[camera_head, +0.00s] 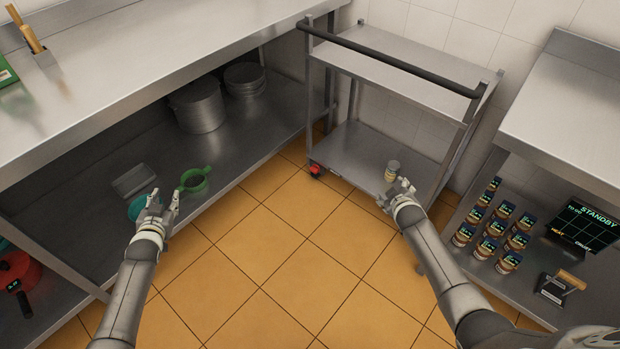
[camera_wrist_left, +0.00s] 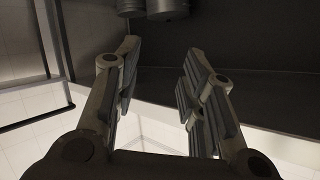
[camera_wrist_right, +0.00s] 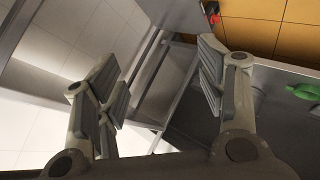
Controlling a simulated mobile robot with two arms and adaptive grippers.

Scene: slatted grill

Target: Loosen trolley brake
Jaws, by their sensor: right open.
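The metal trolley (camera_head: 358,152) stands against the back wall, with a black push bar (camera_head: 385,57) along its top. A red brake (camera_head: 316,169) shows at its front left caster, near the floor; it also shows in the right wrist view (camera_wrist_right: 213,19). My left gripper (camera_head: 163,197) is open and empty, in front of the left counter's lower shelf, well away from the trolley. My right gripper (camera_head: 398,186) is open and empty, in front of the trolley's lower shelf and right of the brake. The other casters are hidden or unclear.
The left counter's shelf (camera_head: 245,122) holds pots (camera_head: 198,106) and a green bowl (camera_head: 194,180). Several jars (camera_head: 489,228) and a display (camera_head: 588,226) are on the right. The tiled floor (camera_head: 270,255) between is clear.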

